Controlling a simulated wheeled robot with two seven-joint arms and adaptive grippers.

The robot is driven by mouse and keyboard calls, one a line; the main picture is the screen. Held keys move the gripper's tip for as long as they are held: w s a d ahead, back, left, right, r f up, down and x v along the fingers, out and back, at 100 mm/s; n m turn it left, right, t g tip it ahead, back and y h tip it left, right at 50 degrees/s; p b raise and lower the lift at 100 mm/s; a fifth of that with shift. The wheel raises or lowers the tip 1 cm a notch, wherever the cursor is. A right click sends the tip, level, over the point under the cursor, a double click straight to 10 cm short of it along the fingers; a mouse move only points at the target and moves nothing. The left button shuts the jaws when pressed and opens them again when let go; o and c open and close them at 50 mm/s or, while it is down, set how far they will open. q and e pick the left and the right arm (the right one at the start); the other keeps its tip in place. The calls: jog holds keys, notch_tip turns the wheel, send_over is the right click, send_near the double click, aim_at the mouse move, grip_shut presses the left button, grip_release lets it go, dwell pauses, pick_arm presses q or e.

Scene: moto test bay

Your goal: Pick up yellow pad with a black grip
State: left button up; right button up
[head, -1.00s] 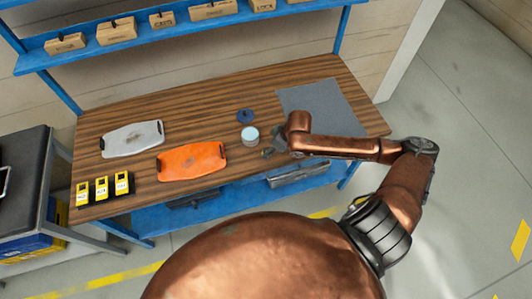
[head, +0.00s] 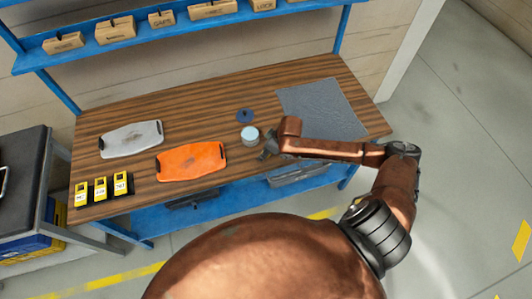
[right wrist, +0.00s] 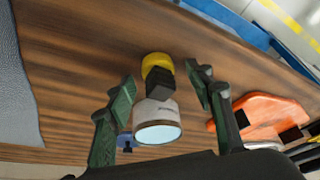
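The yellow pad (right wrist: 154,62) shows in the right wrist view as a round yellow piece with a black block-like grip (right wrist: 159,84) on it. It lies on the wooden bench, close to a white cylinder with a pale blue top (right wrist: 157,124). My right gripper (right wrist: 163,82) is open, with its fingers apart on either side of the pad and grip in that view. I cannot tell whether they touch it. In the head view my right gripper (head: 268,150) is beside the cylinder (head: 250,136), and I cannot make out the pad. My left gripper is not in view.
An orange tray (head: 191,161) and a grey tray (head: 132,139) lie left on the bench. Several yellow-black devices (head: 100,189) stand at its front left corner. A blue disc (head: 245,115) lies behind the cylinder. A grey mat (head: 318,105) covers the right end.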

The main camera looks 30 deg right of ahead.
jog(key=c, duration=1)
jog(key=shift+r, duration=0.15)
jog(key=shift+r, duration=0.2)
notch_tip(320, 180, up, 2)
jog(key=shift+r, duration=0.1)
jog(key=s+a+r+p, duration=0.4)
jog(key=s+r, duration=0.6)
jog(key=s, duration=0.3)
jog(key=shift+s+p, duration=0.2)
jog(key=shift+p, duration=0.55)
jog(key=shift+a, duration=0.1)
